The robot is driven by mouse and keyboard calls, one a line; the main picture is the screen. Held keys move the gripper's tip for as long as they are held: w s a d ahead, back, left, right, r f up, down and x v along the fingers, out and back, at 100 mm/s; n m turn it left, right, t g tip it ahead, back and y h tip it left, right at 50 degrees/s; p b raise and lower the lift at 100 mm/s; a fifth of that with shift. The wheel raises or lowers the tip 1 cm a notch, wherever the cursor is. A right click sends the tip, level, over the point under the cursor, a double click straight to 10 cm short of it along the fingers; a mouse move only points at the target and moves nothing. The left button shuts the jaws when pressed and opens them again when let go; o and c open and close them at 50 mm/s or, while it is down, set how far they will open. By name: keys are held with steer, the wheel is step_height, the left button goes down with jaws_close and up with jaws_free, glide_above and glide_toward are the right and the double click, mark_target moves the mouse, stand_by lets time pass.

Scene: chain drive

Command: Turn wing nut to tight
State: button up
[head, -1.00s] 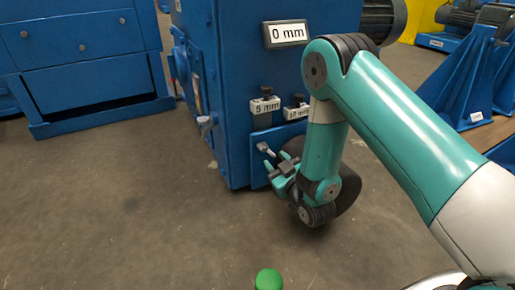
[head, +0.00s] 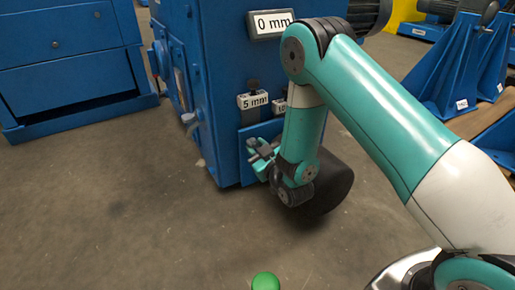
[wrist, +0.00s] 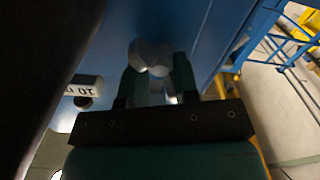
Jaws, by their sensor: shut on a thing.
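The wing nut is a grey, rounded piece (wrist: 151,55) at the blue panel in the wrist view. My gripper (wrist: 156,75) has its two green fingers on either side of it and is shut on it. In the head view my gripper (head: 262,156) is at the low blue plate on the machine's front. There the nut is small and mostly hidden by the fingers, so its turn angle is hard to tell.
A 10 mm tag (wrist: 82,88) is upside down in the wrist view. A blue cabinet (head: 70,60) stands left.

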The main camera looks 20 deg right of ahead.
steer(key=shift+m+p, duration=0.3)
steer(key=m+p, duration=0.2)
steer(key=shift+r+m, duration=0.15)
steer(key=shift+m, duration=0.15)
steer(key=m+p, duration=0.3)
steer(key=shift+s+m, duration=0.1)
steer(key=shift+m, duration=0.2)
steer(key=m+p, duration=0.2)
steer(key=m, duration=0.1)
steer(key=shift+m+p, duration=0.35)
steer(key=shift+m, duration=0.05)
steer(key=m+p, duration=0.2)
steer(key=m, duration=0.1)
steer(key=shift+m+p, duration=0.3)
steer(key=m+p, duration=0.4)
steer(key=m, duration=0.2)
steer(key=m+p, duration=0.3)
steer(key=m, duration=0.3)
steer(key=shift+p, duration=0.4)
steer(key=shift+o, duration=0.2)
steer(key=shift+f+m, duration=0.2)
steer(key=shift+m, duration=0.1)
